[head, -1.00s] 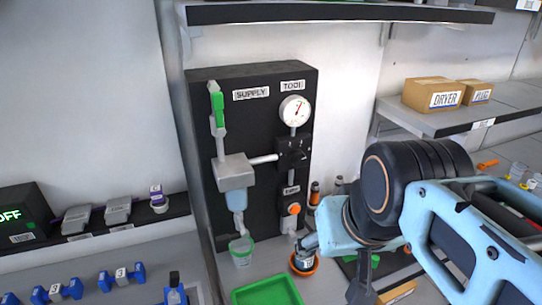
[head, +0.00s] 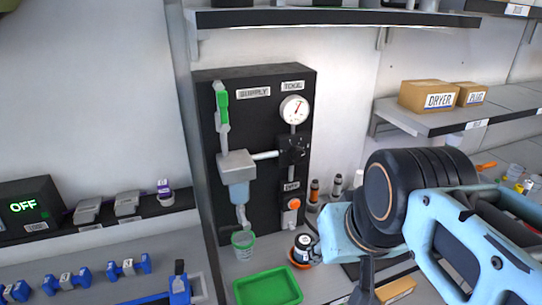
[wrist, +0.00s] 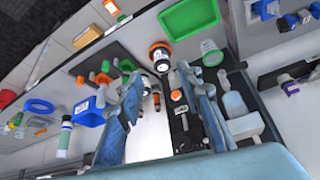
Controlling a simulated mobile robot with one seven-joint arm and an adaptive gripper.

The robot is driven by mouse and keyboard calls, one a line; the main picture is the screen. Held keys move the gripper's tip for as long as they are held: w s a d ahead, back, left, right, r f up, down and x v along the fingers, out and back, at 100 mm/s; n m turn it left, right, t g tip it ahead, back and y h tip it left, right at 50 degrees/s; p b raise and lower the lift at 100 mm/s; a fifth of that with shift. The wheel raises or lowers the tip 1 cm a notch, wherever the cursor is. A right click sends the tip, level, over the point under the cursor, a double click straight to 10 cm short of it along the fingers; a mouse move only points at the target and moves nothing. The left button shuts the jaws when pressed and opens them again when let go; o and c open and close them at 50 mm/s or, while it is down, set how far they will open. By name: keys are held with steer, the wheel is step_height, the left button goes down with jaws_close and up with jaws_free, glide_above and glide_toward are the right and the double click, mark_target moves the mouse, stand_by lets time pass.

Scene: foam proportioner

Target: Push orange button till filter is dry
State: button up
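The orange button (head: 294,204) is on the lower right of the black panel (head: 262,178), under a small label. In the wrist view, the orange button (wrist: 176,95) shows between my fingers, beyond them. The filter bowl (head: 239,193), bluish and translucent, hangs under a grey block at the panel's left; whether it holds liquid is unclear. A green-rimmed cup (head: 243,241) stands under its outlet. My gripper (head: 337,262) is right of and below the button, apart from it in the head view. The wrist view shows my gripper (wrist: 163,82) with fingers spread and nothing between them.
A round gauge (head: 294,109) and black knob (head: 293,150) are above the button. An orange-rimmed jar (head: 303,249) stands close to my gripper. A green tray (head: 267,288) lies in front of the panel. An OFF display (head: 23,207) is at left. A shelf (head: 340,17) overhangs.

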jaws_close()
stand_by(1.2)
